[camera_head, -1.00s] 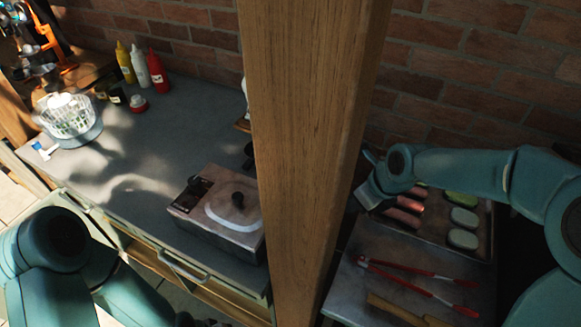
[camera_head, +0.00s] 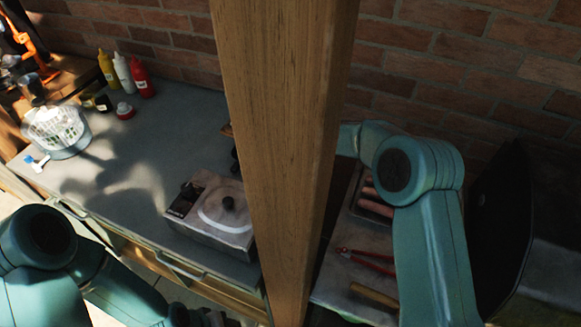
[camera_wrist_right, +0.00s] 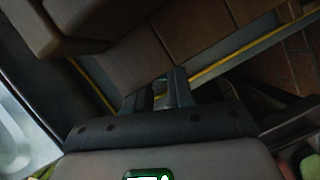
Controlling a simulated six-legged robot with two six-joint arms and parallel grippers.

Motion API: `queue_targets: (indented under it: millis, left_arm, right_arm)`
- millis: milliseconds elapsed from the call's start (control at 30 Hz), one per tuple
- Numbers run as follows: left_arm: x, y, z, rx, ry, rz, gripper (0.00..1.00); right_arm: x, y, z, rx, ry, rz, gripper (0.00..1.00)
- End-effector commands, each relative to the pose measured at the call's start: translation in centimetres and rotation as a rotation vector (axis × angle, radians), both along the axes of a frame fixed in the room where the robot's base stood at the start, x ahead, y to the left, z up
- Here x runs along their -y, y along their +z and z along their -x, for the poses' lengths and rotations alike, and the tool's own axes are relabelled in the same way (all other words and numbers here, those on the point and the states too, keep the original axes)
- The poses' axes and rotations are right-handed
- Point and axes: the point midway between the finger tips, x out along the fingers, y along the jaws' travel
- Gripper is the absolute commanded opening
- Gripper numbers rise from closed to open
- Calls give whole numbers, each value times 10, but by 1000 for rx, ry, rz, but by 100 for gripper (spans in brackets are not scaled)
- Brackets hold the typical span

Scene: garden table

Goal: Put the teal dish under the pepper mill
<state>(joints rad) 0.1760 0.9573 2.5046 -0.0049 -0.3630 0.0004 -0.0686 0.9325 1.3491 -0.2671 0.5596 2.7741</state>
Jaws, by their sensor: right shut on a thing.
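I cannot make out the teal dish or the pepper mill in either view. My right arm reaches left behind the wooden post in the head view, and the post hides its gripper there. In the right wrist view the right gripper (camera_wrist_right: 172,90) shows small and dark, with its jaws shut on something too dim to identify. My left arm is low at the left of the head view and runs down to the bottom edge. Its gripper is not clearly in view.
The wooden post (camera_head: 283,150) stands between the grey counter (camera_head: 150,140) and the right side table (camera_head: 335,285) with red tongs (camera_head: 366,258). A box with a round lid (camera_head: 212,215), sauce bottles (camera_head: 122,73) and a white basket (camera_head: 56,128) are on the counter.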

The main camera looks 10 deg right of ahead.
Motion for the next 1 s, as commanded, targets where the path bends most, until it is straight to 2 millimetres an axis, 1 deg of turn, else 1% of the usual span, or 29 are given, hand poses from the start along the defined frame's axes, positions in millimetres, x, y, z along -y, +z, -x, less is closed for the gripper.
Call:
queue_targets:
  millis: [233,267,300,333,667,767,867,1000]
  left_arm:
    - [0,0,0,0,0,0,57]
    - [0,0,0,0,0,0,57]
    - [0,0,0,0,0,0,57]
    - [0,0,0,0,0,0,57]
    - [0,-1,0,0,0,0,57]
    - [0,-5,0,0,0,0,57]
    - [0,-11,0,0,0,0,57]
    - [0,-17,0,0,0,0,57]
  right_arm:
    - [1,-3,0,1,0,0,0]
    - [1,-3,0,1,0,1,29]
    - [1,-3,0,1,0,1,42]
    - [1,-3,0,1,0,1,48]
    - [2,0,1,2,-1,1,48]
    - [4,11,4,4,-1,0,48]
    - [9,30,11,5,0,0,48]
    - [16,61,22,6,0,0,48]
